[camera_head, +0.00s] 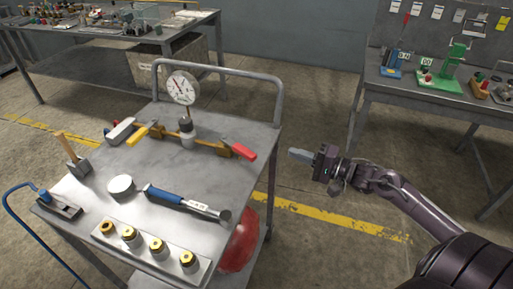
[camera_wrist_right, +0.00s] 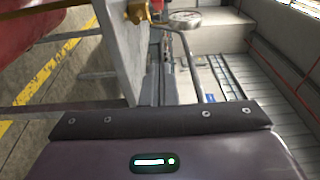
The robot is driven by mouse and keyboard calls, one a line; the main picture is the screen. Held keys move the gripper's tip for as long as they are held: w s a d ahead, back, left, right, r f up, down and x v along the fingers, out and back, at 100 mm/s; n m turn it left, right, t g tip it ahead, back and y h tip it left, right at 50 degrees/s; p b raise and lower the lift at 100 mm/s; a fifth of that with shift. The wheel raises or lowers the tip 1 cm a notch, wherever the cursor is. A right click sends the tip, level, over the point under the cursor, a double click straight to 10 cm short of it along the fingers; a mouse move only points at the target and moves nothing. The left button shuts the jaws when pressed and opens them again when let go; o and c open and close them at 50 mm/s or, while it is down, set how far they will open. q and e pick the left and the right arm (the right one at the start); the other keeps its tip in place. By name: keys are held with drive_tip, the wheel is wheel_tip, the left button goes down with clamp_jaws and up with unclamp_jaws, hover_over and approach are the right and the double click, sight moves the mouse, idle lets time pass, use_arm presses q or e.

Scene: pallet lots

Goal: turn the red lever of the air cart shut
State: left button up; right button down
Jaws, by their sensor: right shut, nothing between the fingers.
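The air cart (camera_head: 235,135) is a grey metal cart with a red tank (camera_head: 238,245) under its right side. A brass pipe with a round dial gauge (camera_head: 182,87) runs across its top. The red lever (camera_head: 243,152) is at the pipe's right end, pointing right and toward the viewer near the cart's edge. A yellow lever (camera_head: 137,136) is at the other end. My right gripper (camera_head: 296,156) is shut and empty, right of the red lever and apart from it. The gauge (camera_wrist_right: 182,18) and a brass fitting (camera_wrist_right: 138,11) show in the right wrist view. My left gripper is out of view.
On the cart lie a blue-handled hammer (camera_head: 187,203), a white round container (camera_head: 121,187) and a block with several brass fittings (camera_head: 157,248). A grey handrail (camera_head: 225,68) rises at the back. A bench (camera_head: 430,95) stands at right; floor between is clear.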

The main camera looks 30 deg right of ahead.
sight(237, 149)
drive_tip(key=x, duration=0.9)
drive_tip(key=shift+w+a+r+b, duration=0.1)
drive_tip(key=shift+w+a+b, duration=0.1)
drive_tip(key=shift+w+b, duration=0.15)
drive_tip(key=shift+s+a+p, duration=0.25)
drive_tip(key=shift+a, duration=0.35)
drive_tip(key=shift+s+a+p, duration=0.2)
drive_tip(key=shift+s+a, duration=0.1)
drive_tip(key=shift+a, duration=0.3)
drive_tip(key=shift+s+a, duration=0.3)
drive_tip(key=shift+a, duration=0.35)
